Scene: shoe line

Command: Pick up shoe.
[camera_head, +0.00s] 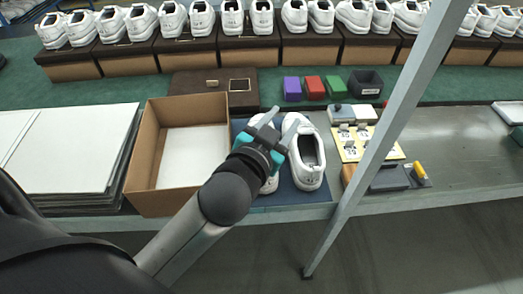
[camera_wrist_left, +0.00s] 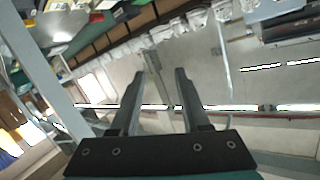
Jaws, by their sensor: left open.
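A pair of white shoes lies on a dark blue mat (camera_head: 300,196) on the table in the head view. The right shoe (camera_head: 307,160) shows well, with its dark opening facing up. The left shoe (camera_head: 268,184) is mostly hidden behind my left gripper and forearm. My left gripper (camera_head: 286,118) is open, with its two fingers spread over the upper part of the pair. I cannot tell how high it is above the shoes. In the left wrist view my open left gripper (camera_wrist_left: 160,75) has nothing between its fingers. My right gripper is not in view.
An open, empty cardboard box (camera_head: 139,167) stands left of the shoes. White boards (camera_head: 62,150) are stacked farther left. A slanted grey post (camera_head: 395,115) crosses the right side. Coloured blocks (camera_head: 313,87) and a row of boxed shoes (camera_head: 231,42) stand behind.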

